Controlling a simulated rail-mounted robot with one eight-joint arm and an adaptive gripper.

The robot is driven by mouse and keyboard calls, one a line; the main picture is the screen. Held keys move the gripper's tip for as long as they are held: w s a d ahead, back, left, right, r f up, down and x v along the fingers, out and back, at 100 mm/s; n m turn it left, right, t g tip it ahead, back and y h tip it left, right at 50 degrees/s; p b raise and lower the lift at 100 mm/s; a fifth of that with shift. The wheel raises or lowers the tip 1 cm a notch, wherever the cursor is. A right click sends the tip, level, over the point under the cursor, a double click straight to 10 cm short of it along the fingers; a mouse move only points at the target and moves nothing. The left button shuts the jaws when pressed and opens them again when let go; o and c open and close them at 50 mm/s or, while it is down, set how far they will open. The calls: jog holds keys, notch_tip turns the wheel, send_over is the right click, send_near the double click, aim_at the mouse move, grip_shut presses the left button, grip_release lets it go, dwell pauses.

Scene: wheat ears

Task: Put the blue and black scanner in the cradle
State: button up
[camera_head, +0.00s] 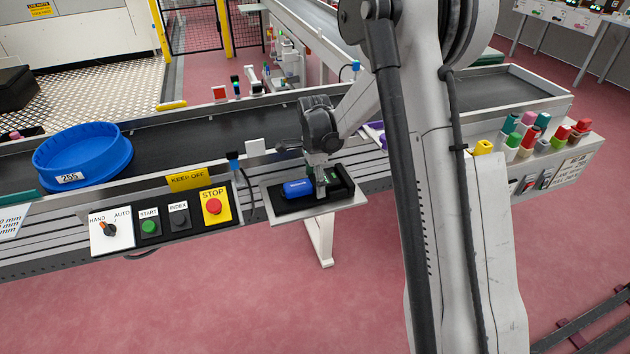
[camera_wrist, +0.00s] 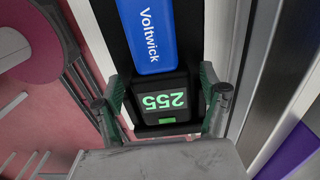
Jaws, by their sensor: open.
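The blue and black scanner (camera_head: 298,188) lies in a black cradle (camera_head: 287,208) on a small grey shelf at the conveyor's front. In the wrist view its blue part (camera_wrist: 149,35) reads "Voltwick", and a black end with a lit green "255" display (camera_wrist: 162,102) is nearer to me. Black cradle surface (camera_wrist: 108,22) shows beside the blue part; how deep the scanner sits I cannot tell. My gripper (camera_head: 321,192) is low over the scanner's right end. In the wrist view my gripper (camera_wrist: 162,100) is open, one finger on each side of the display end.
A blue round tub (camera_head: 82,158) labelled 255 stands on the conveyor (camera_head: 190,135). A control panel with a red stop button (camera_head: 213,206) is left of the shelf (camera_head: 335,206). Several coloured bottles (camera_head: 530,130) stand at the right. A purple item (camera_head: 376,132) is behind my gripper.

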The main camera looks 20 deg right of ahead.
jog(key=shift+r, duration=0.15)
notch_tip(320, 180, up, 12)
jog(key=p, duration=0.3)
jog(key=s+a+r+n+t, duration=0.2)
jog(key=s+r+n, duration=0.3)
jog(key=s+r, duration=0.35)
jog(key=s+a+r+n+t, duration=0.2)
jog(key=s+n, duration=0.4)
jog(key=s, duration=0.5)
jog(key=s+a+r+n+t, duration=0.1)
jog(key=s+r+n+t, duration=0.1)
jog(key=s+n, duration=0.5)
jog(key=s+t, duration=0.1)
jog(key=s, duration=0.4)
jog(key=shift+s+a+r, duration=0.2)
jog(key=shift+s+a, duration=0.05)
jog(key=shift+a, duration=0.15)
